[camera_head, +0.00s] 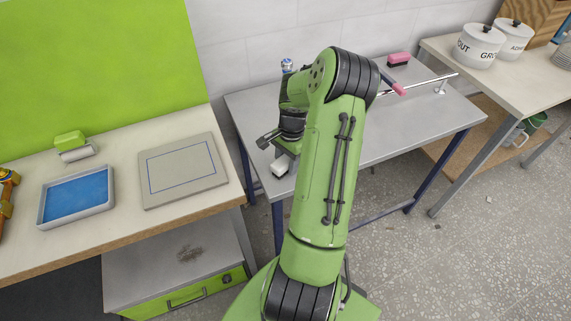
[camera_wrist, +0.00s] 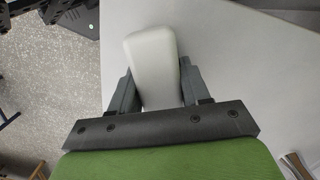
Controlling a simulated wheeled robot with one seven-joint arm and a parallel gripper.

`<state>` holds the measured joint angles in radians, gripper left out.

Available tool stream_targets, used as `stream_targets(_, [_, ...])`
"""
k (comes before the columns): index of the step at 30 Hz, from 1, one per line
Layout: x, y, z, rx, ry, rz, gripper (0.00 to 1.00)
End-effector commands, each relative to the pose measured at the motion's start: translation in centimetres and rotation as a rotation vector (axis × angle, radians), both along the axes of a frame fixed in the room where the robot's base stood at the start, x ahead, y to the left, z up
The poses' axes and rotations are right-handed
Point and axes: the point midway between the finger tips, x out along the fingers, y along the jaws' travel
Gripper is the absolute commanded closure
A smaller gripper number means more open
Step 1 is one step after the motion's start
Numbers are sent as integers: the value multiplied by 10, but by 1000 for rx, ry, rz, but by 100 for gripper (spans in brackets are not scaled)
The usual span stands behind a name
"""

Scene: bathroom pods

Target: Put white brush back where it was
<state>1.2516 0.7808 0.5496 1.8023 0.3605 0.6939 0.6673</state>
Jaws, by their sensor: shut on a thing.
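The white brush (camera_wrist: 150,65) is between the two fingers of my gripper (camera_wrist: 152,82) in the wrist view, and its pale end sticks out past them. My gripper is shut on it. In the head view the white brush (camera_head: 280,167) shows as a small pale block below my wrist, at the left front edge of the grey metal table (camera_head: 385,130). My arm hides part of the gripper and of that table. I cannot tell whether the brush touches the table.
A pink-and-black brush (camera_head: 398,60) and a metal rail (camera_head: 425,82) are at the table's back right. On the left bench are a blue tray (camera_head: 42,216), a grey board (camera_head: 182,170) with a blue outline and a green-and-white item (camera_head: 72,146). White pots (camera_head: 479,46) stand far right.

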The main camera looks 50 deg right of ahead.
Motion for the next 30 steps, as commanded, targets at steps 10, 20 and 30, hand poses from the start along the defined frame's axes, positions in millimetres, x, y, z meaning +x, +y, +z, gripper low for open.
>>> stream_targets(10, [1, 0, -5, -2, -1, 2, 52])
stream_targets(20, [-1, 0, -5, 0, 2, 0, 28])
stream_targets(30, [-1, -3, 14, -4, 1, -1, 28])
